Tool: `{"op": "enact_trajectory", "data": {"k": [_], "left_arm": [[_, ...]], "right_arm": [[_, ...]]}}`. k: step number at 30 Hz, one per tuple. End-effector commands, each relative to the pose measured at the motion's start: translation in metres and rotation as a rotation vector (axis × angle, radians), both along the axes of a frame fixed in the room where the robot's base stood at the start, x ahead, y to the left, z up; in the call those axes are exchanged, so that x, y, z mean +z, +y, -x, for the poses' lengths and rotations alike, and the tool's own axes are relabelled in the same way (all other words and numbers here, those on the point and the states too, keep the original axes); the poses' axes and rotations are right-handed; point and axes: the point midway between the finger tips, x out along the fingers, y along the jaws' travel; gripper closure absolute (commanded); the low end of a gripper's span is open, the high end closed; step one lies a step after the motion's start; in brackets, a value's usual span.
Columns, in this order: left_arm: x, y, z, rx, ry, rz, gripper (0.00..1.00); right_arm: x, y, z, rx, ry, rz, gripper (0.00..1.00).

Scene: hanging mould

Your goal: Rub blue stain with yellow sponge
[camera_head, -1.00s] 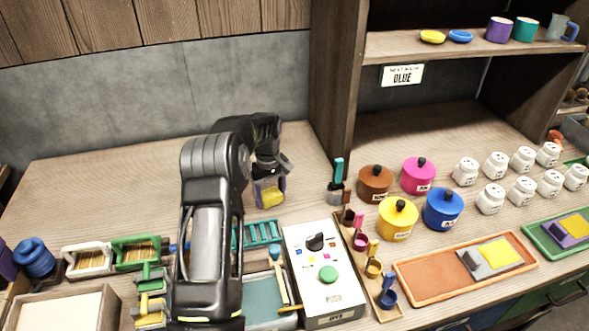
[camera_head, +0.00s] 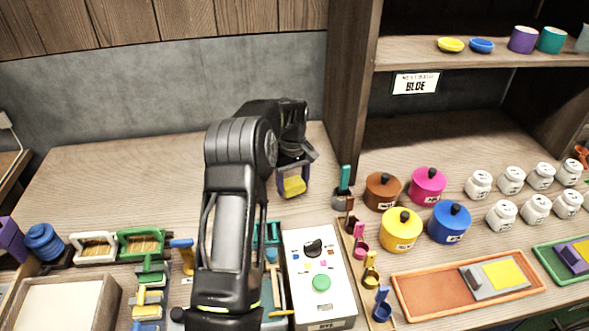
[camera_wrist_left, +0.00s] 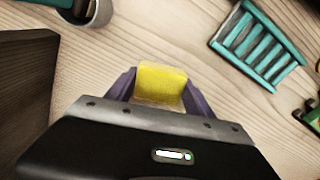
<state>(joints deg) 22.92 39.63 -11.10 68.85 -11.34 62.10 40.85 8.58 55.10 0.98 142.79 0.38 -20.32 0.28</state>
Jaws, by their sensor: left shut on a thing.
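The yellow sponge (camera_head: 294,187) is held between the fingers of my left gripper (camera_head: 292,178), above the wooden table behind the white dye machine. It also shows in the left wrist view (camera_wrist_left: 161,84), between two purple-grey fingers, with bare wood beyond it. My left gripper is shut on it and points down. I cannot make out a blue stain in either view; my left arm hides part of the table. My right gripper is not in view.
A teal rack (camera_wrist_left: 258,47) lies close by. The back left table is bare. A shelf post (camera_head: 350,100) rises behind.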

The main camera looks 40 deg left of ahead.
Motion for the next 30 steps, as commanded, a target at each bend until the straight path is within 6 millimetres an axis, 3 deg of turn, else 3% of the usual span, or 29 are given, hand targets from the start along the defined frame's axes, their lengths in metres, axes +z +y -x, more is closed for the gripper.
{"op": "enact_trajectory", "data": {"k": [12,25,30], "left_arm": [[0.035,0.003,0.006,-0.002,0.0,-0.001,0.77],[0.036,0.002,0.006,-0.005,0.0,-0.001,0.77],[0.038,-0.008,0.003,-0.039,-0.002,0.002,0.77]], "right_arm": [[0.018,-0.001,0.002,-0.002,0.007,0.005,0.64],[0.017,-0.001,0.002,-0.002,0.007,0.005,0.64],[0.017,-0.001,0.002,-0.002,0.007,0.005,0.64]]}}
